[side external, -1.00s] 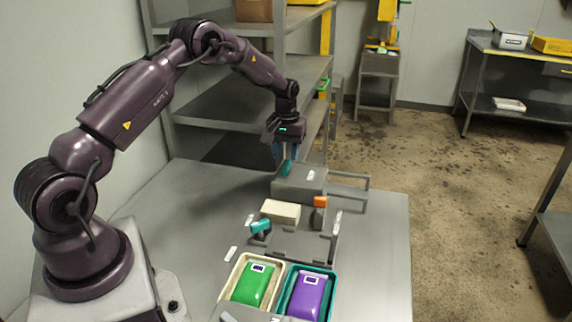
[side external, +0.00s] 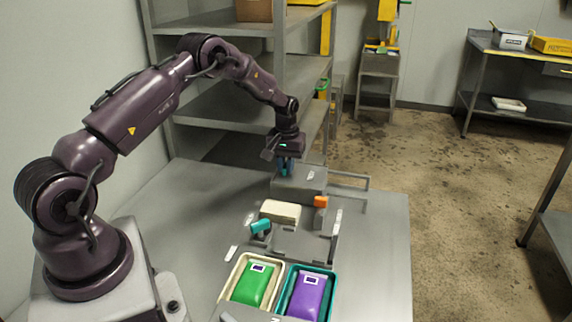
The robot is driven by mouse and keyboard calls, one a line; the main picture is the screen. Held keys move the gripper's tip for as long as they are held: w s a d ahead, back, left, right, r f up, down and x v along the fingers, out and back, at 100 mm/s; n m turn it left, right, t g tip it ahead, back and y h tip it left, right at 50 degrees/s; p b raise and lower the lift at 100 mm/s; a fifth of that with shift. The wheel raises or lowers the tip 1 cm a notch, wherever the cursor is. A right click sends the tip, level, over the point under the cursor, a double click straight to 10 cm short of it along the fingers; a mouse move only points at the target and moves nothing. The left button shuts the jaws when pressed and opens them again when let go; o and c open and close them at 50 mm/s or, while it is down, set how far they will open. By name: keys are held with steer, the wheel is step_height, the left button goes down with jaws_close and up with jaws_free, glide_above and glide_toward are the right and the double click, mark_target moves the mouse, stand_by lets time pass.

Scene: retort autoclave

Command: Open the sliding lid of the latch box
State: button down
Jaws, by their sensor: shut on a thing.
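The latch box (side external: 312,184) is a grey box at the far end of the table, with a small white label on top. Its grey lid top looks closed over the box, and grey rails (side external: 352,175) stick out to its right. A teal handle stands at the left part of the lid, now mostly hidden by my fingers. My gripper (side external: 285,171) points down over the left part of the box and is shut on the teal handle.
Nearer on the table are a cream block (side external: 280,211), a teal-topped lever (side external: 260,227), an orange-topped piece (side external: 320,202) and a grey plate fixture (side external: 290,243). Trays with a green pouch (side external: 252,286) and a purple pouch (side external: 307,295) lie in front. A metal shelf (side external: 235,100) stands behind.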

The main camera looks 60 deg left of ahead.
steer(key=w+d, duration=0.8)
steer(key=shift+w+d, duration=0.15)
steer(key=c, duration=1.1)
jaws_free()
steer(key=shift+r, duration=0.1)
step_height(320, 180, up, 13)
steer(key=shift+f, duration=0.1)
